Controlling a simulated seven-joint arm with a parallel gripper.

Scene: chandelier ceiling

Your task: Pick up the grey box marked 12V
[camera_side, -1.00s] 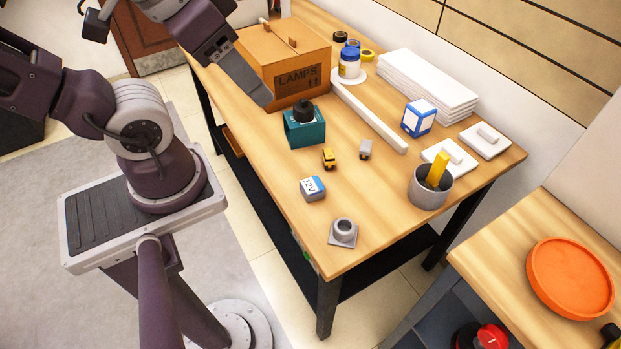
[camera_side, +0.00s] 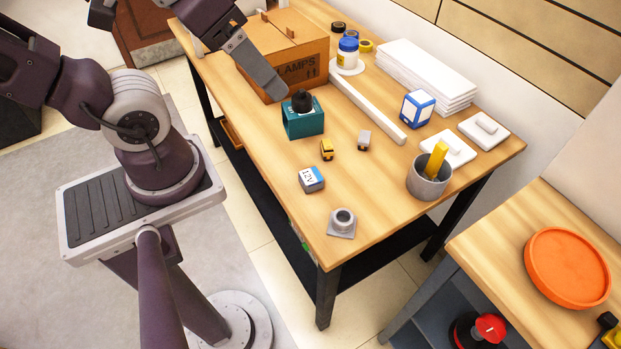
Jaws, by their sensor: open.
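The grey box marked 12V (camera_side: 311,180) sits on the wooden table near its left edge, with a white label and a blue part on top. My gripper (camera_side: 277,91) is over the back left of the table, in front of the cardboard LAMPS box and above and left of the grey box, well apart from it. The gripper is open and holds nothing that I can see. Its fingers show from the side, so the gap between them is hidden.
A teal box with a black top (camera_side: 303,117) stands between my gripper and the grey box. The LAMPS box (camera_side: 302,70) is behind.

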